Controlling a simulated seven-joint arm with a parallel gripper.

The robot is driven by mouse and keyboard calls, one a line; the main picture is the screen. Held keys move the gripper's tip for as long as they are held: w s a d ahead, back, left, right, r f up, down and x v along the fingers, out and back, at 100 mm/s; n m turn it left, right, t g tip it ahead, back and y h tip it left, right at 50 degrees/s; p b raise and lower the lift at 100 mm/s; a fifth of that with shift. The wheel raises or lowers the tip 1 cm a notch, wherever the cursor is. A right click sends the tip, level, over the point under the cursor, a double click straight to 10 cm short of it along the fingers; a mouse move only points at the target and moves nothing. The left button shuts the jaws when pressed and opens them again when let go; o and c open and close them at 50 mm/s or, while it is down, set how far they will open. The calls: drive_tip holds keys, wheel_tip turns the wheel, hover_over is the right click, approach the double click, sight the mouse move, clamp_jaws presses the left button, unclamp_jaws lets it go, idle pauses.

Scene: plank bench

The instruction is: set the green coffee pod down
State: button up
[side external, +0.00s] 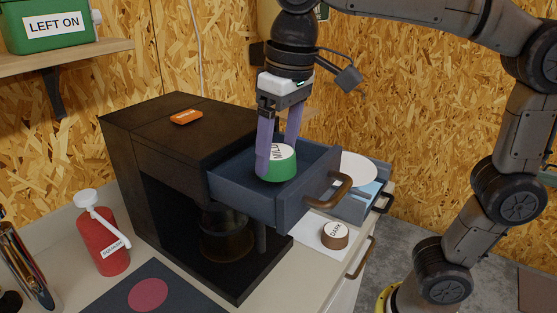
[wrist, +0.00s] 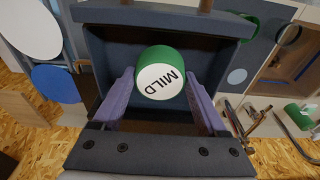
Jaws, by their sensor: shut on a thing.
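The green coffee pod (side external: 279,172) has a white end marked MILD and is inside the pulled-out blue-grey drawer (side external: 237,192) of the black coffee machine (side external: 165,150). My gripper (side external: 278,158) reaches down into the drawer, its purple fingers shut on the pod. In the wrist view the pod (wrist: 158,72) sits between the fingers (wrist: 159,80), over the drawer's dark floor (wrist: 115,52). I cannot tell whether the pod touches that floor.
A brown pod marked DARK (side external: 335,235) is on the counter right of the machine, below the drawer's wooden handle (side external: 328,189). A white plate (side external: 358,169) lies behind it. A red bottle (side external: 108,245) stands left of the machine. An orange piece (side external: 186,117) lies on top.

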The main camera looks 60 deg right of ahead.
sight(290, 155)
drive_tip(key=shift+s+f, duration=0.1)
drive_tip(key=shift+f, duration=1.1)
drive_tip(key=shift+f, duration=0.15)
drive_tip(key=o, duration=1.2)
drive_tip(key=shift+o, duration=0.2)
wheel_tip(290, 155, up, 12)
drive_tip(key=s, duration=0.1)
drive_tip(key=shift+s, duration=0.4)
drive_tip(key=shift+d, duration=0.1)
